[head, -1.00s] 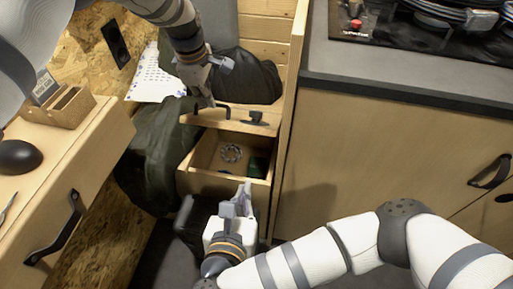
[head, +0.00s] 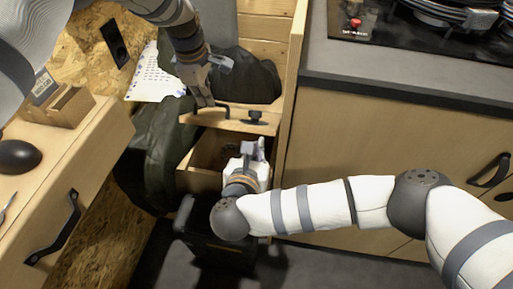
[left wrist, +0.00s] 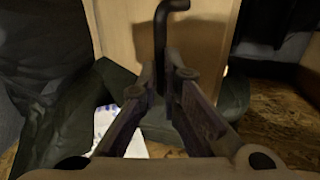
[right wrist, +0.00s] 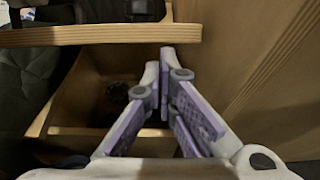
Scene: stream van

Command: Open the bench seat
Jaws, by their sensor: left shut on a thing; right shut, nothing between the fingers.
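The bench seat is a light wooden box (head: 192,180) with a wooden lid board (head: 235,122) at its back edge. The box is open in front of the lid. A black bent handle and a black knob (head: 256,117) are on the lid. My left gripper (head: 207,105) is shut on the black handle, seen as a dark rod (left wrist: 160,45) between its fingers in the left wrist view. My right gripper (head: 255,148) is shut and empty, over the box opening. In the right wrist view its fingertips (right wrist: 164,58) are just below the lid's edge (right wrist: 100,34).
Dark items (right wrist: 118,92) lie inside the box, partly hidden. Dark bags (head: 245,77) are behind and left of it. A counter cabinet (head: 380,150) stands close on the right, a drawer unit (head: 75,180) on the left. A black bin (head: 205,235) is in front.

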